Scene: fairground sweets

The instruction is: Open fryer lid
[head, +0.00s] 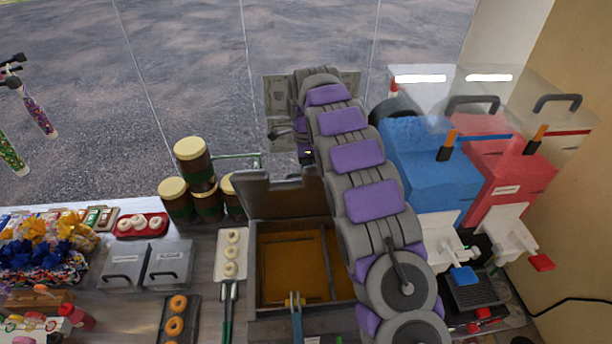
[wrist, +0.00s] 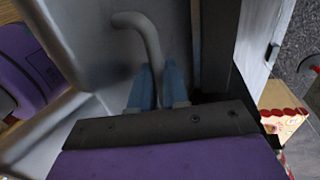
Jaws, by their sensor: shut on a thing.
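The fryer (head: 252,262) stands on the counter, with amber oil (head: 290,262) showing in its vat. Its grey lid (head: 283,198) is raised and stands up at the back edge of the vat. My arm covers the right part of the fryer and lid in the head view. In the wrist view, my gripper (wrist: 158,72) has its blue fingers shut on the curved grey lid handle (wrist: 148,35). The lid's grey panel (wrist: 95,45) fills the area beside the fingers. The gripper's hold is hidden behind my arm in the head view.
Brown jars (head: 196,165) stand left of the lid. A tray of pale doughnuts (head: 232,256) lies left of the fryer, near two grey lidded bins (head: 168,265). Blue (head: 428,165) and red (head: 510,175) slush machines stand close to the right of my arm.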

